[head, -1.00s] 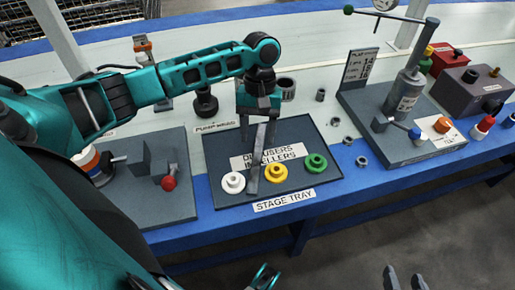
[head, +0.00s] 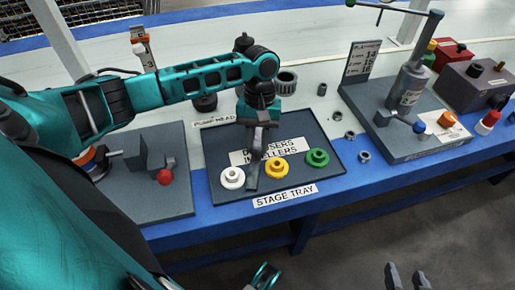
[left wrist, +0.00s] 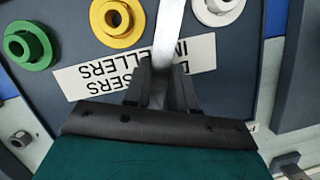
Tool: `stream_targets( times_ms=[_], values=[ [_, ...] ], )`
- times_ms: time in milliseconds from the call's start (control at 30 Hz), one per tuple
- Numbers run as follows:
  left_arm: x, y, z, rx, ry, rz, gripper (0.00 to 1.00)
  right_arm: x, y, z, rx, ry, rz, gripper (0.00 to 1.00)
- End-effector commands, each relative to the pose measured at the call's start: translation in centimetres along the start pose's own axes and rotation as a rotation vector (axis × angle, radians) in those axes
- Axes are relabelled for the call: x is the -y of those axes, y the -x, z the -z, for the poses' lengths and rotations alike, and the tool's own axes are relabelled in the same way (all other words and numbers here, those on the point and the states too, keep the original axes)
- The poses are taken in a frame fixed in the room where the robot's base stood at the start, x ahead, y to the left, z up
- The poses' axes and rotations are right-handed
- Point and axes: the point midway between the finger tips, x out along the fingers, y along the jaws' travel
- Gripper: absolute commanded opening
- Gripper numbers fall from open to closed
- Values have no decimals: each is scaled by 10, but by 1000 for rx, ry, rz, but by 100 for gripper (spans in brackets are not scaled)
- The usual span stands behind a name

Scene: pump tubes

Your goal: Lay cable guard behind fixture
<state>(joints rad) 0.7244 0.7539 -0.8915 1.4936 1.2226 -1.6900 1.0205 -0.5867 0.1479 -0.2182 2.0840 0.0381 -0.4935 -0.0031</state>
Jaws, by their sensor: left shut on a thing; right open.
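My left gripper (head: 258,124) is above the back of the stage tray, shut on a narrow grey strip that looks like the cable guard (head: 253,176). The strip hangs toward the tray's front, between the white and yellow rings; I cannot tell whether it touches the tray. In the left wrist view the fingers (left wrist: 163,90) grip the strip (left wrist: 168,38), which extends away from them. Which fixture is meant is unclear: a grey base with blocks and a red knob (head: 138,190) stands left, a press stand (head: 408,92) right. My right gripper (head: 405,277) is open and empty at the bottom edge.
The dark stage tray (head: 325,184) holds a white ring (head: 232,178), a yellow ring (head: 276,168) and a green ring (head: 317,157). Several loose nuts lie between tray and press stand. Grey and red boxes stand at right. The pale bench behind is partly clear.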

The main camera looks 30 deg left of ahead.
Motion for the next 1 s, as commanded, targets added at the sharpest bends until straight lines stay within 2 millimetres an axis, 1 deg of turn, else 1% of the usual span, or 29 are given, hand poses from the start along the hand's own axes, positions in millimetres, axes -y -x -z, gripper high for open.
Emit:
stream_targets(
  times_ms=[33,133,167,433,567,667,767,1000],
  values=[
    [0,0,0,0,0,0,10,0,0,0,1,0,0,50],
    [0,0,0,0,0,0,1,0,0,0,1,0,0,50],
    [0,0,0,0,0,0,0,0,0,0,1,0,0,50],
    [0,1,0,0,-1,-1,0,0,0,-1,3,0,0,50],
    [0,12,-3,-2,-1,-2,0,0,3,2,6,1,0,50],
    [0,30,-7,-3,-1,-2,0,0,7,7,5,1,-2,50],
    [-1,55,-14,-2,-1,-3,0,-1,13,12,9,3,-4,50],
    [-1,123,-33,-4,-2,-3,0,-1,27,33,10,7,-5,50]
  ],
)
